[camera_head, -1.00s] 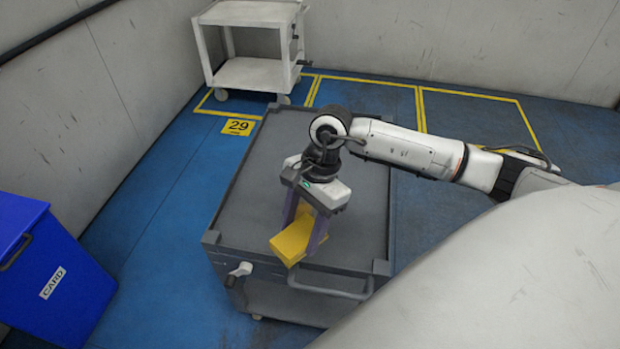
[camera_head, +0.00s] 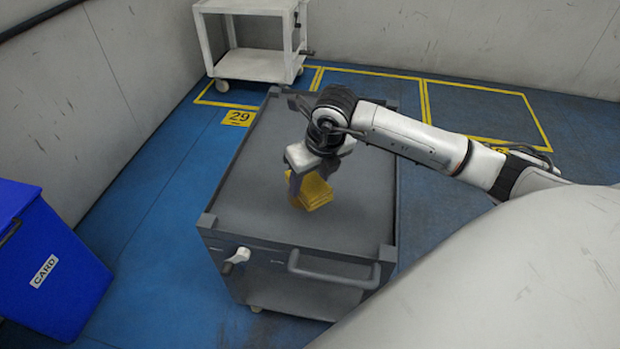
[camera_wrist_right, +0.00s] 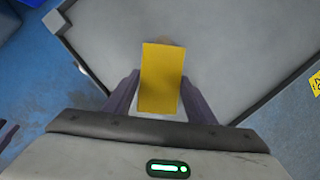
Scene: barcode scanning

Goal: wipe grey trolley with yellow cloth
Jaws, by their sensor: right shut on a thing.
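The grey trolley (camera_head: 260,170) stands in the middle of the head view, with a flat top, raised corners and a front handle. The yellow cloth (camera_head: 315,190) is a folded block at about the middle of the trolley top. My right gripper (camera_head: 309,190) is shut on the cloth from above. In the right wrist view the cloth (camera_wrist_right: 162,78) sits between the two purple fingers, with the trolley top (camera_wrist_right: 225,50) behind it. I cannot tell for sure whether the cloth touches the top.
A blue bin (camera_head: 55,265) marked CARD stands at the left. A white trolley (camera_head: 250,66) stands at the back by the wall. A yellow floor sign (camera_head: 238,118) reads 29. Yellow lines mark bays on the blue floor. The rest of the trolley top is bare.

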